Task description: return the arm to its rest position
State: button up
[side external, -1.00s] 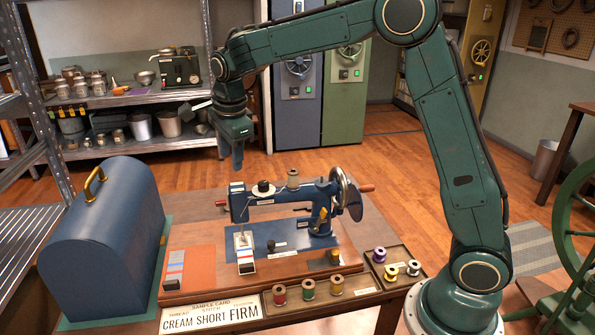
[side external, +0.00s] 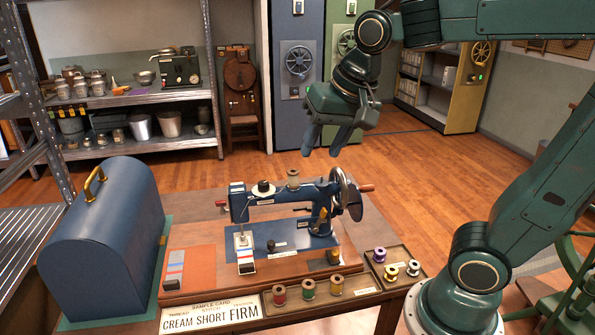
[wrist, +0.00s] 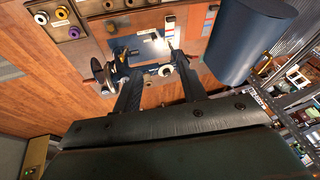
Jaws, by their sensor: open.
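My gripper (side external: 322,139) hangs in the air above and behind the sewing machine, its two fingers apart with nothing between them. In the wrist view the open fingers (wrist: 155,90) frame the sewing machine from above, with no contact visible. The blue sewing machine (side external: 283,200) stands upright on its wooden base on the table. My arm is folded back toward its base at the right, with the elbow out of the picture at the upper right.
A blue domed case (side external: 105,245) with a brass handle stands at the table's left. Several thread spools (side external: 308,289) sit in trays at the front and right. A sign (side external: 210,314) is at the front edge. A metal shelf (side external: 140,95) stands behind. Air above the machine is clear.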

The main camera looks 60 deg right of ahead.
jog(key=s+f+n+t, duration=0.1)
jog(key=s+f+n, duration=0.2)
jog(key=s+n, duration=0.4)
jog(key=shift+s+a+f, duration=0.25)
jog(key=shift+s+a, duration=0.15)
jog(key=shift+s, duration=1.3)
